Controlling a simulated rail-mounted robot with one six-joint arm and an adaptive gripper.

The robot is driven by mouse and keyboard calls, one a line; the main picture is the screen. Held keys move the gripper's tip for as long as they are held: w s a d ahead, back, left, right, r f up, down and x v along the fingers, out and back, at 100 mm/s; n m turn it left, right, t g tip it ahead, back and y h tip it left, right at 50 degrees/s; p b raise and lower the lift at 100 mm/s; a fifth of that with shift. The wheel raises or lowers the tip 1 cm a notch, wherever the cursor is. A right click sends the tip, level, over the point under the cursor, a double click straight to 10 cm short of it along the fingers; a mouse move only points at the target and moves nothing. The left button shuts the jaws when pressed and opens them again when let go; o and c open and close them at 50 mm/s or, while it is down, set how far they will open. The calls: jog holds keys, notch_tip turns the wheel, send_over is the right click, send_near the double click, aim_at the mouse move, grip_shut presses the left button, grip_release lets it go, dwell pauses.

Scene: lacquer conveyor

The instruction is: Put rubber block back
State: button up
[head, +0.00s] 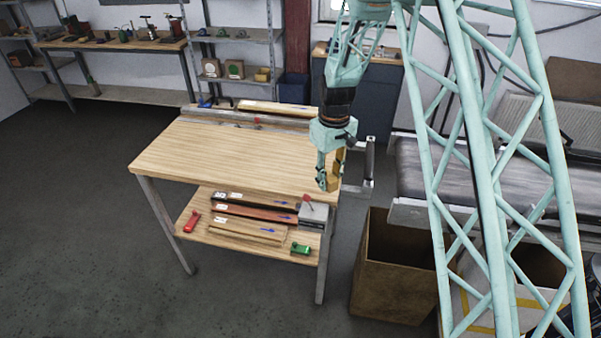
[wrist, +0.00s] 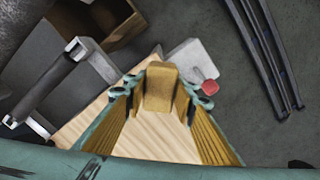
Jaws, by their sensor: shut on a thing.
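My gripper (head: 328,178) is over the right end of the wooden workbench (head: 225,153), close to its edge. In the wrist view its two teal fingers with ribbed yellow inner faces (wrist: 160,98) are shut on a tan block (wrist: 160,82), which I take for the rubber block. The block is upright between the fingertips. In the head view only a small tan part (head: 338,165) shows beside the fingers. Whether the block touches anything below cannot be told.
The bench's lower shelf holds several long bars (head: 255,213), a grey block with a red knob (head: 313,212), a red tool (head: 191,222) and a green tool (head: 300,249). An open brown bin (head: 395,285) and a conveyor (head: 415,175) stand right. Most of the benchtop is clear.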

send_over(300, 178)
jog(key=shift+s+d+f+p, duration=0.15)
jog(key=shift+d+f+p, duration=0.3)
jog(key=shift+f, duration=0.15)
jog(key=shift+a, duration=0.1)
jog(key=shift+a, duration=0.1)
jog(key=shift+w+a+f, duration=0.15)
jog(key=shift+w+a, duration=0.05)
jog(key=shift+w, duration=0.05)
jog(key=shift+f, duration=1.65)
jog(key=shift+f, duration=0.15)
jog(key=o, duration=1)
jog(key=shift+c, duration=0.2)
